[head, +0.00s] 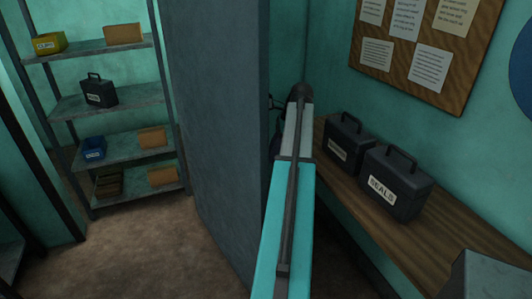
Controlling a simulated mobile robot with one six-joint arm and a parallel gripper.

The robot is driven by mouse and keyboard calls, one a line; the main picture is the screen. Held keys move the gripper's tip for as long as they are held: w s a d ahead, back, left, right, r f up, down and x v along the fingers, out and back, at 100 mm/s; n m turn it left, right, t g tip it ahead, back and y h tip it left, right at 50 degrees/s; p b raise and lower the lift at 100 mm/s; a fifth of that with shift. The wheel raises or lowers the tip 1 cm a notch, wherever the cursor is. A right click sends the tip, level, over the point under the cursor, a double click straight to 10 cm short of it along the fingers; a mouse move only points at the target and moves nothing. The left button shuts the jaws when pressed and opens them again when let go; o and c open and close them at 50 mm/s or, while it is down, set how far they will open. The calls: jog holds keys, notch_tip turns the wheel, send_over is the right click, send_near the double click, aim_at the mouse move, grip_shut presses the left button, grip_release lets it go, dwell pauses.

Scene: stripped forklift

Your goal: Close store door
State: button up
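The store door (215,120) is a tall grey panel in the middle of the head view. It stands open, with the store room showing to its left. My arm reaches up the picture on the right side of the door, close to its right edge. My gripper (274,104) is a small dark shape at the arm's far end, beside that edge. It is partly hidden by the door edge and the arm, so I cannot tell whether it is open, shut or touching the door. No handle is clearly visible.
Left of the door is a metal shelf rack (115,105) with bins and boxes on brown floor (150,245). On the right, a wooden bench (450,235) holds two black cases (397,182) close to my arm. A notice board (455,75) hangs above.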

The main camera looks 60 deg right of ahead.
jog(key=shift+w+a+f+p, duration=0.3)
jog(key=shift+w+a, duration=0.05)
jog(key=shift+w, duration=0.2)
jog(key=shift+w+a+f+p, duration=0.25)
jog(key=shift+w+a, duration=0.05)
jog(key=shift+w, duration=0.2)
grip_shut()
